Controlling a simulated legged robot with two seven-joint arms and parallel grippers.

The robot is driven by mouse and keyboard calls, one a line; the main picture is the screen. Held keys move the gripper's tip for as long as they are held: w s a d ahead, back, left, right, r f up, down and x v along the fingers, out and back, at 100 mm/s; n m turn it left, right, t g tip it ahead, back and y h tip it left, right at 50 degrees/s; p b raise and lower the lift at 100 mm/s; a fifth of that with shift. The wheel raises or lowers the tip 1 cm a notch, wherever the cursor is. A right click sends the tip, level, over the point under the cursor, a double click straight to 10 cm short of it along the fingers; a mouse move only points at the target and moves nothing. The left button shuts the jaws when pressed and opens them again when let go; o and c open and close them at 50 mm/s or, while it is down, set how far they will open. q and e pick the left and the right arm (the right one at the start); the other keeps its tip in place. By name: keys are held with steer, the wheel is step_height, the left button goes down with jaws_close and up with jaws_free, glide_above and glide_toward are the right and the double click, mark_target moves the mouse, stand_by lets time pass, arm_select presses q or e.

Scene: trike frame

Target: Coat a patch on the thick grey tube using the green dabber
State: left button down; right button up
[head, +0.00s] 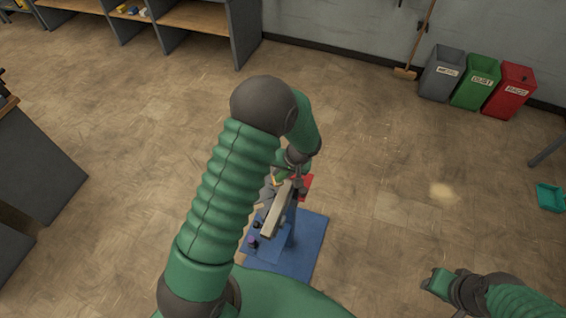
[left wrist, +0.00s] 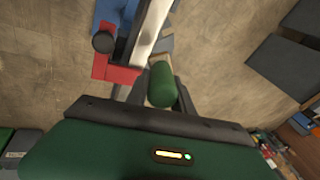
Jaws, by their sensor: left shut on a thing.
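The green dabber (left wrist: 161,84) is between the fingers of my left gripper (left wrist: 162,92) in the left wrist view, and the gripper is shut on it. A long pale grey bar, seemingly the thick grey tube (left wrist: 150,32), runs just beyond the dabber. I cannot tell whether they touch. In the head view the tube (head: 276,213) slants over a blue base, and my left gripper (head: 283,176) is at its far end, partly hidden by my arm. My right gripper (head: 437,284) is low at the right, away from the tube; its jaw opening is unclear.
The blue base plate (head: 308,243) stands on open floor, with a red part (head: 306,182) at its far side. Grey, green (head: 477,82) and red bins stand by the back wall near a broom (head: 406,72). A teal dustpan-like thing (head: 550,197) lies at the right.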

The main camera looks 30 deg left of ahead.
arm_select(q)
steer(key=shift+w+r+p, duration=0.15)
steer(key=shift+r+p, duration=0.35)
steer(key=shift+r, duration=0.45)
steer(key=shift+w+r+p, duration=0.15)
steer(key=shift+r+p, duration=0.35)
steer(key=shift+r, duration=0.05)
steer(key=shift+a+r, duration=0.15)
